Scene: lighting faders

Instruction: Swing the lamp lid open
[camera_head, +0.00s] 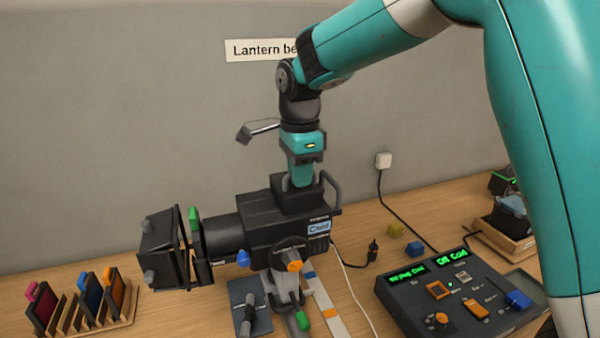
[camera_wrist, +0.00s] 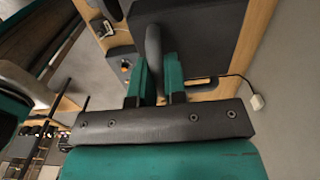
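The lamp (camera_head: 262,225) is a black lantern lying level on a stand, with a raised black lid box (camera_head: 290,201) on top at its rear. The lid looks closed. My gripper (camera_head: 301,182) points down at the lid from above. In the wrist view a grey lid handle (camera_wrist: 153,48) runs between the two teal fingers of my gripper (camera_wrist: 159,80). The fingers sit close on both sides of the handle and appear shut on it. The fingertips' contact is partly hidden in the head view.
Coloured filter frames (camera_head: 85,302) stand in a wooden rack at left. A control console (camera_head: 455,295) with green displays is at right. A grey wall is close behind the lamp.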

